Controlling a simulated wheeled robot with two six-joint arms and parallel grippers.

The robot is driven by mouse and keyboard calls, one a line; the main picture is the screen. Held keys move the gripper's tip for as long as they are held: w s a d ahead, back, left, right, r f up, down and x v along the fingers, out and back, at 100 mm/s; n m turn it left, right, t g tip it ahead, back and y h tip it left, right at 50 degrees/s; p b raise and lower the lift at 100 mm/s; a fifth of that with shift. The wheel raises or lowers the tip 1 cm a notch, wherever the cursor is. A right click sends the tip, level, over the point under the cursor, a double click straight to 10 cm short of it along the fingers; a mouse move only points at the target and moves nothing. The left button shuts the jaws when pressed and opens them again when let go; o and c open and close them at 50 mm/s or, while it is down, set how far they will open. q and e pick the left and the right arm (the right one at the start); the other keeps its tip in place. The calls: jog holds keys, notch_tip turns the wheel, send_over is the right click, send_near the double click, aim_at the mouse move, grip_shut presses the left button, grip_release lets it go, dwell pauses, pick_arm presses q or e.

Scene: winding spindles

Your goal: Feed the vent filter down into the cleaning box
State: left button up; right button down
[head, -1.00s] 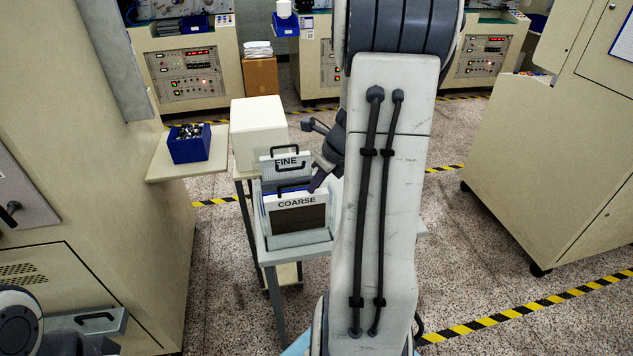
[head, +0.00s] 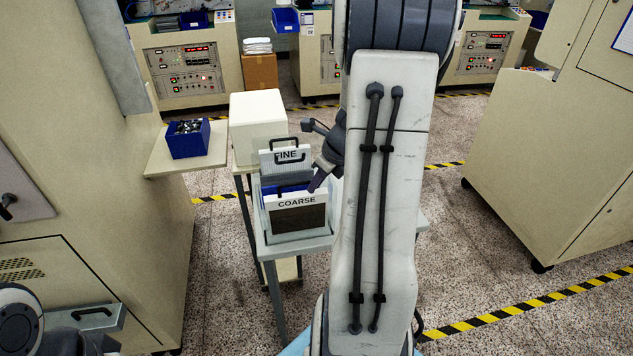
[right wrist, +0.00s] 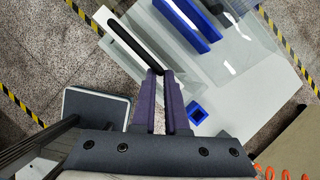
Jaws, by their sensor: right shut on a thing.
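A flat filter labelled COARSE (head: 297,212), with a pale frame, dark mesh and black handle, stands upright at the clear-walled box on a small stand. My right gripper (head: 315,187) is at the right end of its handle. In the right wrist view my purple fingers (right wrist: 161,75) are shut on the end of the black handle (right wrist: 135,40). Blue guides (right wrist: 190,22) lie beside it within clear walls (right wrist: 240,50). How deep the filter sits I cannot tell. A second filter labelled FINE (head: 287,156) stands upright behind it. My left gripper is out of view.
A cream box (head: 258,117) stands behind the filters. A blue bin of small parts (head: 188,140) sits on a shelf at the left. Machine cabinets flank both sides. My right arm hides the area right of the stand. Speckled floor is open at the right.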

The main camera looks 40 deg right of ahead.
jog(key=shift+f+b, duration=0.6)
jog(key=shift+f, duration=0.25)
jog(key=c, duration=0.9)
grip_release()
jog(key=shift+o, duration=0.2)
jog(key=shift+r, duration=0.1)
jog(key=v, duration=1)
jog(key=shift+r+p, duration=0.2)
jog(key=shift+p, duration=0.25)
jog(key=shift+s, duration=0.1)
